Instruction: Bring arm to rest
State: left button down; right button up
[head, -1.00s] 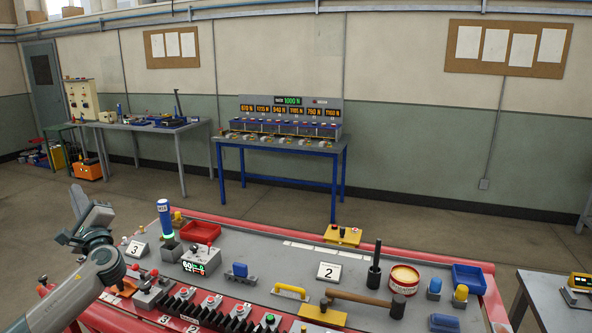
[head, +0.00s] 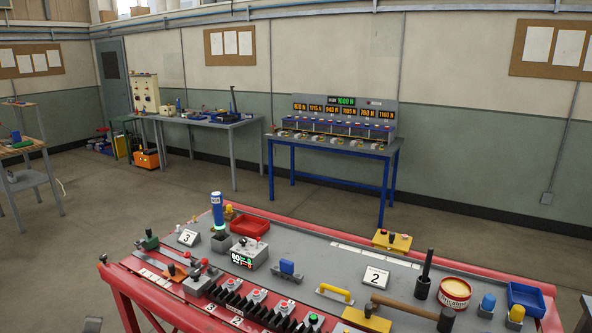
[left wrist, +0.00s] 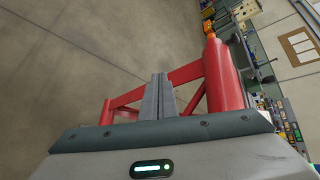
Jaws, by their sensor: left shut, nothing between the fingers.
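My left gripper (left wrist: 159,97) shows in the left wrist view, its two grey fingers together and empty. It points at the open floor beside the red frame of the bench (left wrist: 230,85); the fingers overlap a red bar in the picture, and I cannot tell the gap between them. My right arm and gripper are in neither view.
The red-edged bench (head: 330,262) fills the front, with a blue-topped cylinder (head: 217,210), a red tray (head: 250,226), a mallet (head: 405,310) and a tin (head: 454,292) on it. A blue-legged table (head: 335,140) stands behind. The floor (head: 110,210) at left is clear.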

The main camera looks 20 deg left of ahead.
pick_arm(q)
jog(key=s+a+f+n+g+h, duration=0.1)
jog(key=s+a+f+n, duration=0.2)
jog(key=s, duration=0.7)
jog(key=s+a+f+n+g, duration=0.15)
jog(key=s+f, duration=0.35)
jog(key=s, duration=0.5)
jog(key=s+a+f+n+g+h, duration=0.1)
jog(key=s+a+f+g, duration=0.2)
jog(key=s, duration=0.7)
jog(key=s+d+f+n+h, duration=0.1)
jog(key=s+d+f+h, duration=0.15)
jog(key=d+f, duration=1.1)
jog(key=s+d+f+n+h, duration=0.15)
jog(key=s+d+f, duration=0.25)
jog(key=d+f, duration=0.9)
jog(key=s+d+f+h, duration=0.1)
jog(key=d+f+h, duration=0.15)
jog(key=d, duration=1.25)
jog(key=s+d+f+n+h, duration=0.1)
jog(key=d+f, duration=0.2)
jog(key=d, duration=1.3)
jog(key=s+d+f+h, duration=0.1)
jog(key=d+f+h, duration=0.1)
jog(key=d, duration=1.3)
jog(key=shift+y, duration=0.25)
jog(key=f+b, duration=0.2)
jog(key=a+f+b, duration=0.1)
jog(key=f+b, duration=0.1)
jog(key=shift+w+f, duration=0.1)
